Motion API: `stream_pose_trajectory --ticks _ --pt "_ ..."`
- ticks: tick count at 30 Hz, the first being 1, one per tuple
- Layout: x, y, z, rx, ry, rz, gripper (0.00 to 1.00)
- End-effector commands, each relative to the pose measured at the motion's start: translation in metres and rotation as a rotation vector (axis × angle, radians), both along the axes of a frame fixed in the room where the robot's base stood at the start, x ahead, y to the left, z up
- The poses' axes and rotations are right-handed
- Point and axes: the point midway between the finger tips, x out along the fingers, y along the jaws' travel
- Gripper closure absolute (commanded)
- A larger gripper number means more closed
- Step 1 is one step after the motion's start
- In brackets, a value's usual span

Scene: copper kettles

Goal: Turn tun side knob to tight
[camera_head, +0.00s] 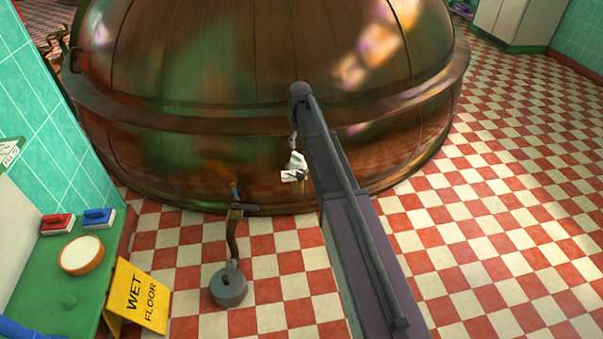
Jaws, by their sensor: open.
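I cannot make out my gripper.
A yellow wet-floor sign (139,297) stands beside a green bench (45,270) at left. The checkered floor (510,220) at right is clear.

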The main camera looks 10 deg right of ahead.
Motion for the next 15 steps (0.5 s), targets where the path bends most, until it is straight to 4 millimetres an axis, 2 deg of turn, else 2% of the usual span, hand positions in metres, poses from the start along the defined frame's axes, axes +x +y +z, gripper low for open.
stream_pose_trajectory --ticks 8,15 --pt "0.0 -0.001 -0.002 0.0 0.0 -0.002 0.07" --pt "0.0 -0.001 -0.012 0.0 0.0 -0.002 0.07"
